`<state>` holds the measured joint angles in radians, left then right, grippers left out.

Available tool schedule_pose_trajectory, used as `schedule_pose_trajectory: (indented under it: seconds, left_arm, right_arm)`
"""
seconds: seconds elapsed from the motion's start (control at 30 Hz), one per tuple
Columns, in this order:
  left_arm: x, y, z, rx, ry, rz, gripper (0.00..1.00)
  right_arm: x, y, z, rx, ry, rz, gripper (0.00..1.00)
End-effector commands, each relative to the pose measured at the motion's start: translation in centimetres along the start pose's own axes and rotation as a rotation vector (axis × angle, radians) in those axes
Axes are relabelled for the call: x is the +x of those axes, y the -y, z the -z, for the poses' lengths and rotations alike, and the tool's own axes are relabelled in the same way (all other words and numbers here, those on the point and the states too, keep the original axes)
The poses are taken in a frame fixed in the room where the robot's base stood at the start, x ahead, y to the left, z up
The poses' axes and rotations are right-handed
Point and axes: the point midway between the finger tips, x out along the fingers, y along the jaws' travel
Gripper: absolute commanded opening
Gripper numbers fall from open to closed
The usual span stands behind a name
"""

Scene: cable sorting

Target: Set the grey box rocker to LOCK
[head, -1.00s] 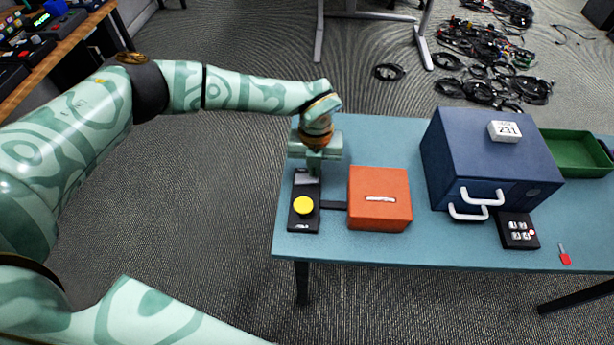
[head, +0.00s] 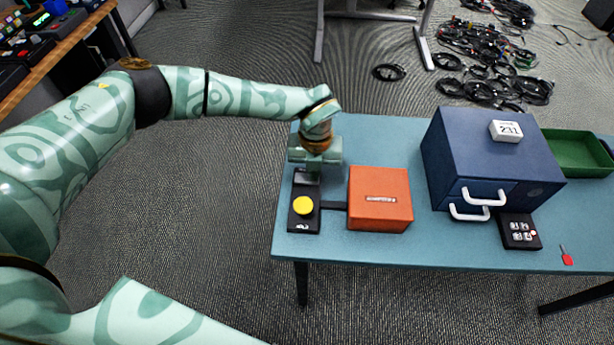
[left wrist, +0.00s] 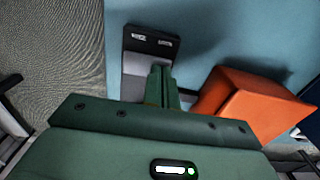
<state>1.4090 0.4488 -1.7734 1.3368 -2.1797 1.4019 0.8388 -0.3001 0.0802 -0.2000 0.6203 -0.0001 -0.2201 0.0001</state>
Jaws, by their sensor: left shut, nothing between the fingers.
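A dark control box (head: 304,222) with a yellow button (head: 303,205) lies at the left end of the blue table. Its grey rocker plate (head: 307,176) is at the box's far end, partly hidden by my left gripper. In the left wrist view, the plate (left wrist: 136,70) and two small unreadable labels (left wrist: 152,40) show. My left gripper (left wrist: 160,72) is shut and empty, pointing down over the rocker end. I cannot tell whether its tips touch the rocker, or which way the rocker is tilted. My right gripper is not in view.
An orange box (head: 380,215) stands right of the control box, joined by a dark strip (head: 333,206). A blue drawer cabinet (head: 470,150), a black keypad (head: 520,231), a red-handled tool (head: 566,258) and a green tray (head: 570,140) are farther right.

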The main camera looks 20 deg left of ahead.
Motion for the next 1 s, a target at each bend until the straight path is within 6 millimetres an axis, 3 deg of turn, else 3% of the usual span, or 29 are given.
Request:
schedule_pose_trajectory:
  seconds: [0.23,0.83,1.0]
  left_arm:
    - [-0.5,0.0,0.0,0.000,0.002,0.000,0.00]
    - [-6.4,0.0,0.0,0.000,0.003,0.001,0.00]
    - [-7.2,0.0,0.0,0.001,0.001,0.001,0.00]
  right_arm:
    - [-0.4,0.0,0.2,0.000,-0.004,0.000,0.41]
    - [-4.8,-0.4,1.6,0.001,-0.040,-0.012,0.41]
    - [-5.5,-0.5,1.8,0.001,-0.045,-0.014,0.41]
